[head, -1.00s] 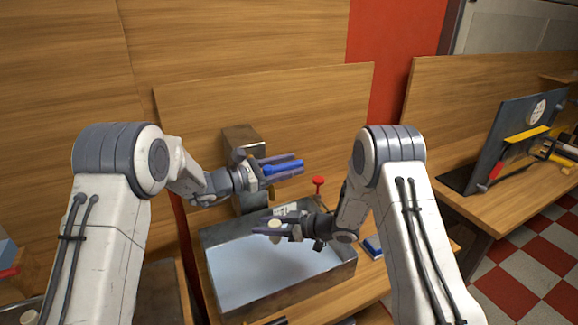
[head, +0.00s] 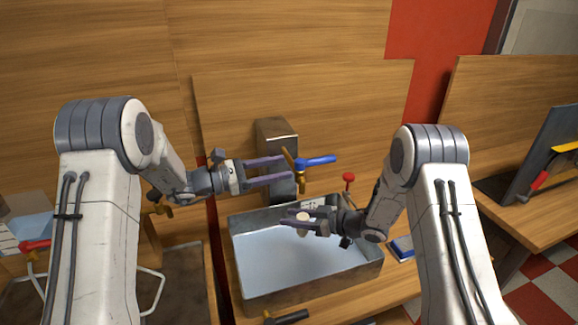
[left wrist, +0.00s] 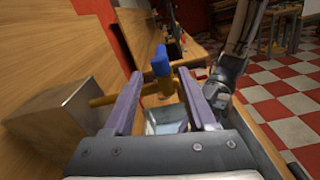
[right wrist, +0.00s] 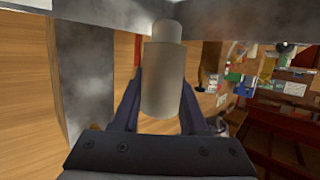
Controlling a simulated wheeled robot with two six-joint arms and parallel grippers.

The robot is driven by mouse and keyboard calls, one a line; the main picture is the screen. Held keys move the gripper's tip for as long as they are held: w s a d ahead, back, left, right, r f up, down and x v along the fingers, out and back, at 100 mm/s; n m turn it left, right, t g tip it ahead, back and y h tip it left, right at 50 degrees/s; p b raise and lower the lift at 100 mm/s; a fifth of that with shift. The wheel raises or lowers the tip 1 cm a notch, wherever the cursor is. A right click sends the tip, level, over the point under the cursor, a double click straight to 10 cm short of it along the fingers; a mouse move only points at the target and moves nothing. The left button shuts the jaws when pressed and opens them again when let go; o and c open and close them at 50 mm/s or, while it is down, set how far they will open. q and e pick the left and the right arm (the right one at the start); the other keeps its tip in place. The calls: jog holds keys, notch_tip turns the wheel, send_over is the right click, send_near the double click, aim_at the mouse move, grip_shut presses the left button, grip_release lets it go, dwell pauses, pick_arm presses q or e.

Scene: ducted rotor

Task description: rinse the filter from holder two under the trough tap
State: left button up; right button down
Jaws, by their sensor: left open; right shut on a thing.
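The filter is a pale cylinder (right wrist: 163,80) with a narrower end; it also shows in the head view (head: 302,224). My right gripper (head: 288,223) is shut on it and holds it above the trough (head: 310,284), below the tap. The tap has a brass body (head: 300,166) and a blue handle (head: 318,160) pointing right. My left gripper (head: 291,168) is open and empty, its fingertips just left of the handle. In the left wrist view the blue handle (left wrist: 161,62) stands beyond the open fingers. I see no water stream.
A grey metal block (head: 278,142) backs the tap. A red knob (head: 348,178) stands behind the trough. A blue box-like thing (head: 402,247) lies to its right, and a black handle (head: 288,317) in front. Another tap with a red handle (head: 36,245) is at far left.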

dwell(0.3)
jog(key=s+a, duration=0.3)
jog(key=s, duration=0.4)
jog(key=shift+s, duration=0.25)
dwell(0.3)
dwell(0.9)
jog(key=s+a+r+p, duration=0.1)
jog(key=s+r+p, duration=0.1)
jog(key=s+r, duration=0.2)
jog(key=shift+s+a, duration=0.35)
dwell(0.4)
dwell(1.0)
